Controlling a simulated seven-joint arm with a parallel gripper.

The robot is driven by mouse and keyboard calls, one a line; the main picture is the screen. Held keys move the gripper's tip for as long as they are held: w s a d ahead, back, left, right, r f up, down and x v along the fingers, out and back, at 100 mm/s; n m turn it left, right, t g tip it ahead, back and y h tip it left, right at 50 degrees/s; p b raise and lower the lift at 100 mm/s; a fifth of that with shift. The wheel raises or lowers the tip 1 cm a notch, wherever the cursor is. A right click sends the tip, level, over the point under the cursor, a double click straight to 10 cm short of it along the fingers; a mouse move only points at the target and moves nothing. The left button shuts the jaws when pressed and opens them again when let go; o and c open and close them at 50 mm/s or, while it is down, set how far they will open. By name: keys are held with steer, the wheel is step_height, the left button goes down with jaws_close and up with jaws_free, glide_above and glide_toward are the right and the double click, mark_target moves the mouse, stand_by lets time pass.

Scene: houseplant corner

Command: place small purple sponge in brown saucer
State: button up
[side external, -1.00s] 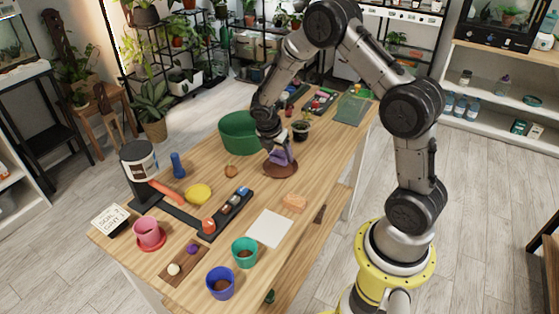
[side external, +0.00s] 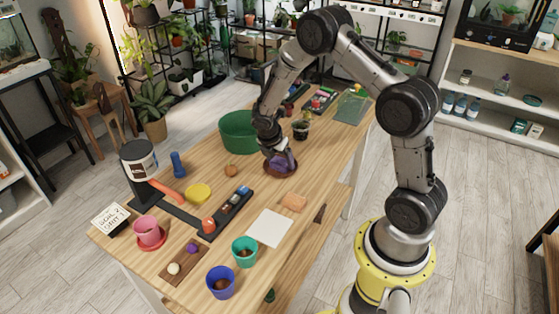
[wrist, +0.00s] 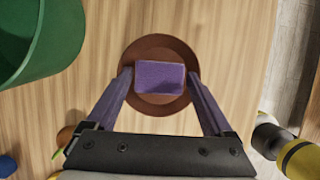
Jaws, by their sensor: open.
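The small purple sponge (wrist: 159,77) lies in the brown saucer (wrist: 160,47) in the wrist view, within its rim. In the side view the brown saucer (side external: 268,173) shows under my gripper, and the sponge there is hard to tell apart from the purple fingers. My gripper (wrist: 159,78) is open, with one purple finger on each side of the sponge. The left finger is close to the sponge's left end; the right finger is close to its right end. I cannot tell whether either finger touches it.
A small orange pumpkin-like object (side external: 231,171) is to the left.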

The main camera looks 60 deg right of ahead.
steer(key=s+a+r+m+t, duration=0.1)
steer(key=s+a+r+m, duration=0.25)
steer(key=r, duration=0.45)
steer(key=s+a+r+m+y, duration=0.1)
steer(key=s+a+r+m, duration=0.1)
steer(key=a+r, duration=0.35)
steer(key=s+a+r+m+t, duration=0.1)
steer(key=s+a+r+m, duration=0.15)
steer(key=r, duration=0.65)
steer(key=s+a+r+m+t+y, duration=0.1)
steer(key=s+a+r+m, duration=0.1)
steer(key=s+m, duration=0.3)
steer(key=s+a+r+m+t+y, duration=0.2)
steer(key=s+a+m, duration=0.3)
steer(key=s, duration=0.4)
steer(key=shift+s+t, duration=0.3)
